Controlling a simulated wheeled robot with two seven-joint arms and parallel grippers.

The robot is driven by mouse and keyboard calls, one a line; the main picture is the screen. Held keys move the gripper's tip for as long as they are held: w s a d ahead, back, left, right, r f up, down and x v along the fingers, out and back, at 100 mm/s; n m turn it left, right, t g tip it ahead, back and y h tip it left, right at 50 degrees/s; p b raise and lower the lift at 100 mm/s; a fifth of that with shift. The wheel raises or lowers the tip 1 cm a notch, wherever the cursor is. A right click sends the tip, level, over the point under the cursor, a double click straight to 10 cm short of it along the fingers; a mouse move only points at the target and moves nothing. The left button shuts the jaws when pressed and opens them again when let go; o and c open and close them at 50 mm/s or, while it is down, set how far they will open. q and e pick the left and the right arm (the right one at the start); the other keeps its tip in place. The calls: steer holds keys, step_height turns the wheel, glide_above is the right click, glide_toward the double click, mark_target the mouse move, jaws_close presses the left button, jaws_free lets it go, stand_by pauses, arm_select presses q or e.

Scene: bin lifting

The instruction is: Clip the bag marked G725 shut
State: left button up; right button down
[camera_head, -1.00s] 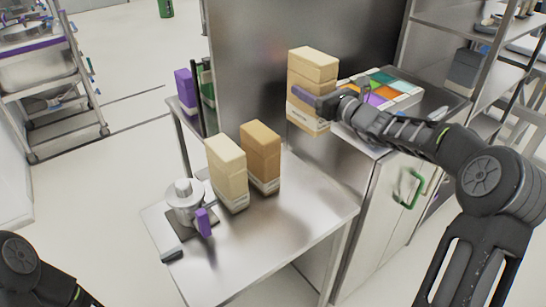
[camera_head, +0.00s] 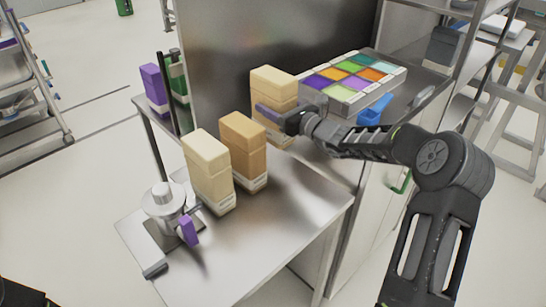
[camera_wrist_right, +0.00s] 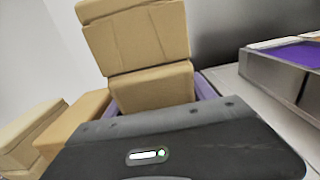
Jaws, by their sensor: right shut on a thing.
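Three bags with folded block-like tops show in the head view. My right gripper (camera_head: 282,118) is shut on a pale tan bag (camera_head: 272,83), its purple fingers across the sides; this bag's base is partly hidden. It also shows in the wrist view (camera_wrist_right: 138,42), with a purple finger edge at each side. A cream bag (camera_head: 206,165) and a darker tan bag (camera_head: 245,145) stand upright side by side on the steel table. Their labels are too small to read, so I cannot tell which is G725. I cannot make out a clip for certain.
A tray of coloured compartments (camera_head: 318,101) and a blue scoop-like item (camera_head: 373,112) are on the counter behind. A silver device (camera_head: 164,207) with a purple part (camera_head: 188,231) stands at the table's left. The table's front right (camera_head: 290,225) is clear.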

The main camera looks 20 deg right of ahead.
mark_target(274, 133)
steer(key=shift+f+p, duration=0.6)
steer(key=shift+f, duration=2.3)
step_height(274, 133, down, 4)
steer(key=shift+w+r+p, duration=0.1)
steer(key=shift+r+p, duration=0.15)
steer(key=shift+p, duration=0.2)
steer(key=shift+f, duration=0.1)
steer(key=shift+f, duration=0.15)
steer(key=shift+c, duration=1.6)
jaws_free()
steer(key=shift+f, duration=0.2)
steer(key=shift+s+r, duration=0.15)
steer(key=shift+s, duration=0.05)
